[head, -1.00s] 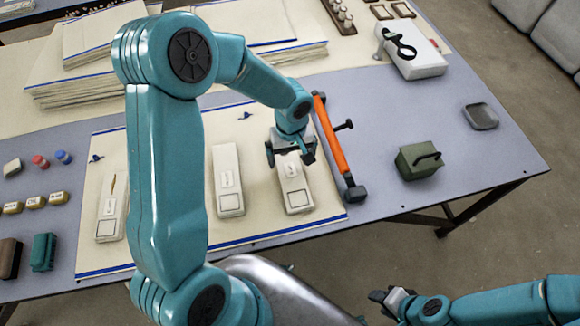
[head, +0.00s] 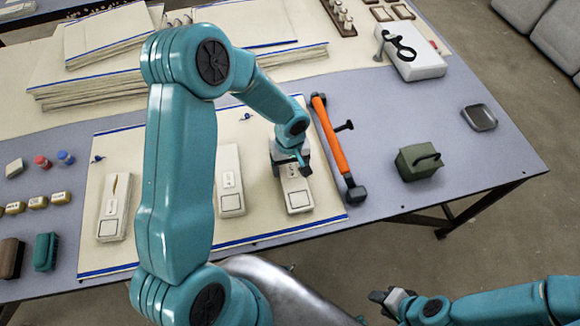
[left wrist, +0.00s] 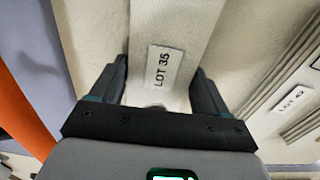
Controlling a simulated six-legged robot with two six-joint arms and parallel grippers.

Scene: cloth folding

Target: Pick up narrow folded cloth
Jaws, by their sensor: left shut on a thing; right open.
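Three narrow folded cream cloths lie on a cream cloth sheet with blue edges (head: 150,262): a left one (head: 114,210), a middle one (head: 230,180) and a right one (head: 298,198). My left gripper (head: 291,168) is over the upper part of the right folded cloth. In the left wrist view its fingers straddle this cloth, labelled LOT 35 (left wrist: 165,68), and are shut on it. Whether the cloth is off the sheet I cannot tell. My right gripper (head: 385,298) is open and empty, off the table's front edge at lower right.
An orange-handled tool (head: 332,140) lies just right of the right cloth. A green box with a handle (head: 418,161), a grey tray (head: 480,117) and a white box (head: 412,62) are farther right. Stacked cloths (head: 90,90) stand at the back. My left arm hides part of the sheet.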

